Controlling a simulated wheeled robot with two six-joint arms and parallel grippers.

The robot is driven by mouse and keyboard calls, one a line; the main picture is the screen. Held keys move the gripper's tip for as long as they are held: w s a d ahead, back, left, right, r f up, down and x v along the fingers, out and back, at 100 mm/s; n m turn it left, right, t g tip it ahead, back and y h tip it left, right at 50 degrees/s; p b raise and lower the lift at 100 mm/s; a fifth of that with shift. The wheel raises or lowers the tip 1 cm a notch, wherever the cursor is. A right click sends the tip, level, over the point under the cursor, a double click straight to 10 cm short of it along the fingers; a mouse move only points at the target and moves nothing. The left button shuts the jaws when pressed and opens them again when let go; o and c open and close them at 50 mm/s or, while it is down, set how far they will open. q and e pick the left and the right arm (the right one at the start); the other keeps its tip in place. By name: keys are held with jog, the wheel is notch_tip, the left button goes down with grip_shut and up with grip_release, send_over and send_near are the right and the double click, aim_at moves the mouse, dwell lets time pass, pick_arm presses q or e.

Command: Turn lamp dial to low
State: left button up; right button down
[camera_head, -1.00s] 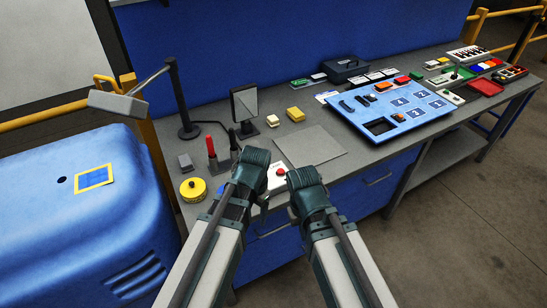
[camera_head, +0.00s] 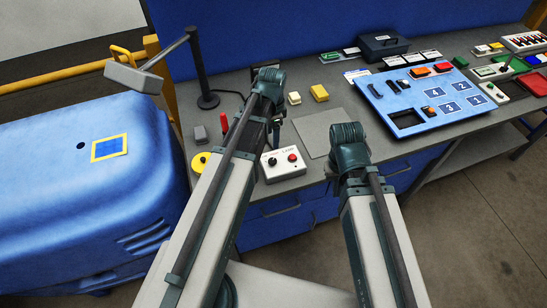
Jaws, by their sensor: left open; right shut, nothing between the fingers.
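The lamp control box (camera_head: 286,171) is a small white box near the bench's front edge, with a black dial (camera_head: 272,161) and a red button (camera_head: 292,157) on top. The dial's exact setting is too small to read. My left gripper (camera_head: 275,125) is open, above and just behind the box, its fingers partly hidden by my arm. It appears apart from the dial. My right gripper (camera_head: 349,150) is shut and empty, to the right of the box over the bench front. The desk lamp (camera_head: 135,77) stands at the left on a black post.
A yellow round tin (camera_head: 200,162) and a red-handled tool (camera_head: 224,122) stand left of the box, partly behind my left arm. A grey mat (camera_head: 318,130) lies behind my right gripper. A blue panel (camera_head: 420,99) and a dark case (camera_head: 384,45) are further right.

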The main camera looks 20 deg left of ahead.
aim_at(272, 160)
pick_arm(q)
notch_tip(272, 160, down, 13)
jog(key=b, duration=1.2)
grip_shut()
